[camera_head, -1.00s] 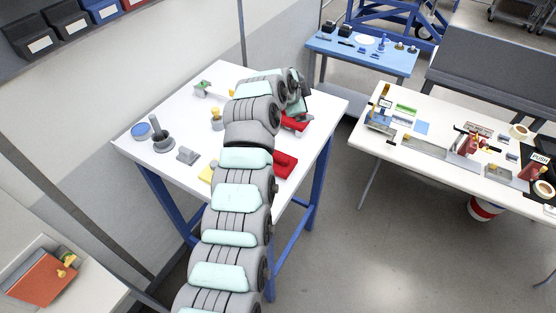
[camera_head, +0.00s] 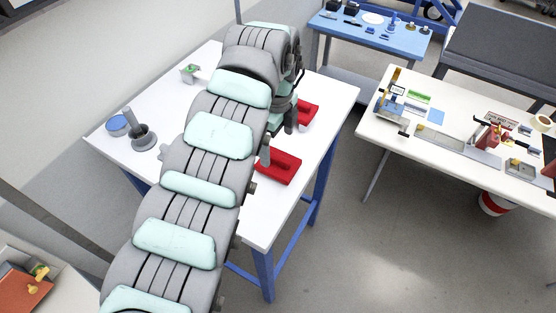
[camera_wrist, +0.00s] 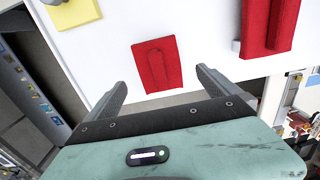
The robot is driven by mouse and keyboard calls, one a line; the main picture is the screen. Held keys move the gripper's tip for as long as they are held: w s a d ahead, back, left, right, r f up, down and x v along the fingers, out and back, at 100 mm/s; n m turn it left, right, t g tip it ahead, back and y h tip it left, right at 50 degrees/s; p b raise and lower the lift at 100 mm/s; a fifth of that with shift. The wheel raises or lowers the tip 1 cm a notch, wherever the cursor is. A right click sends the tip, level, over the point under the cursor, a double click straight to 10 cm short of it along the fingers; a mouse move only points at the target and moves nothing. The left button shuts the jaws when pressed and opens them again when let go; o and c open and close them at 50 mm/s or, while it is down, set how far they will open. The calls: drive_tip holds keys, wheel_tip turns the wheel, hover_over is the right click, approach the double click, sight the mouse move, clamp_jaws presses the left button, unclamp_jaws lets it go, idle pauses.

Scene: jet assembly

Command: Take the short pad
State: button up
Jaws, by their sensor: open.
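The short pad is the smaller red block (camera_wrist: 157,65) with a raised ridge, lying on the white table. It shows in the head view (camera_head: 279,168) near the right edge of the table. My gripper (camera_wrist: 160,78) is open and empty. In the wrist view its fingers sit apart, one toward each side of the short pad, with the pad ahead of and between them; no contact is visible. The gripper also shows in the head view (camera_head: 277,135), partly hidden by my arm. A longer red pad (camera_wrist: 270,25) lies farther along the table, partly hidden in the head view (camera_head: 308,112).
A yellow sheet (camera_wrist: 73,12) lies beside the short pad. A grey mortar-like piece (camera_head: 142,138), a blue round dish (camera_head: 118,125) and a small green-topped part (camera_head: 190,73) stand at the table's left. A white table (camera_head: 375,130) with several parts stands to the right.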

sight(278, 156)
drive_tip(key=shift+s+f+p, duration=0.2)
drive_tip(key=shift+f+p, duration=1.05)
drive_tip(key=shift+f, duration=1.95)
drive_tip(key=shift+d, duration=0.1)
drive_tip(key=shift+c, duration=0.6)
drive_tip(key=c, duration=1.1)
